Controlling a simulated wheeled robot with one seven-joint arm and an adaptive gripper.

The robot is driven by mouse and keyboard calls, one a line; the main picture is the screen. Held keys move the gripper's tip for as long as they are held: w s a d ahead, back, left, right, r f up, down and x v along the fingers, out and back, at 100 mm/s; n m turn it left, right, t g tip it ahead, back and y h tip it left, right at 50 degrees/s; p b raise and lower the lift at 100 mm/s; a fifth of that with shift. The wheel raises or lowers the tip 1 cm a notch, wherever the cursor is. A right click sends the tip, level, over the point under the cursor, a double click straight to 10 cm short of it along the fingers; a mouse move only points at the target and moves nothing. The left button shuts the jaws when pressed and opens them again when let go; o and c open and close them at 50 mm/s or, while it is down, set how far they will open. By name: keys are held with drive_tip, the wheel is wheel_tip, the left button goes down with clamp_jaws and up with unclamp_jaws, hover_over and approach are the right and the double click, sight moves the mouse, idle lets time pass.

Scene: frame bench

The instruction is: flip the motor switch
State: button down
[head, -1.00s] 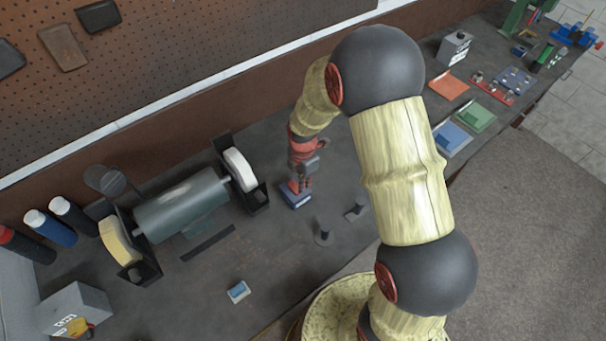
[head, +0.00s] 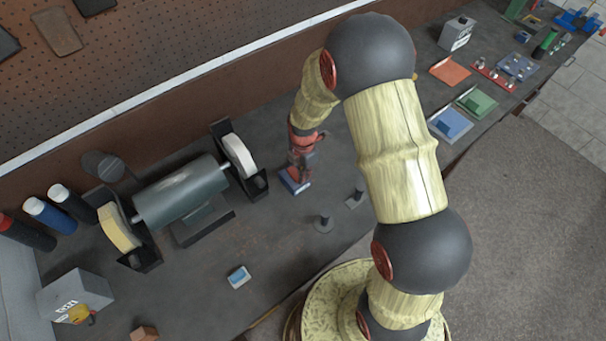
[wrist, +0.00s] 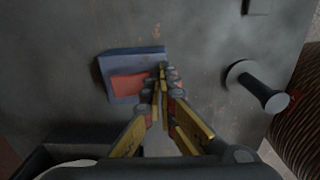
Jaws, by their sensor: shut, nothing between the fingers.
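A blue block with a raised red rectangular face (wrist: 131,86) sits on the dark bench in the wrist view. It looks like a switch, but I see no label. In the head view its blue edge (head: 293,182) shows to the right of the bench grinder (head: 181,191). My gripper (wrist: 163,70) is shut and empty, with its fingertips over the right part of the block, beside the red face. I cannot tell whether they touch it. In the head view my gripper (head: 299,170) points down at the block and hides part of it.
A small light-blue item (head: 239,277) lies in front of the grinder. A grey box (head: 75,296) and several bottles (head: 48,218) stand at the left. Coloured trays (head: 450,124) lie far right.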

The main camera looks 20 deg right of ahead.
drive_tip(key=shift+r, duration=0.2)
drive_tip(key=shift+r+p, duration=0.5)
drive_tip(key=shift+r, duration=0.2)
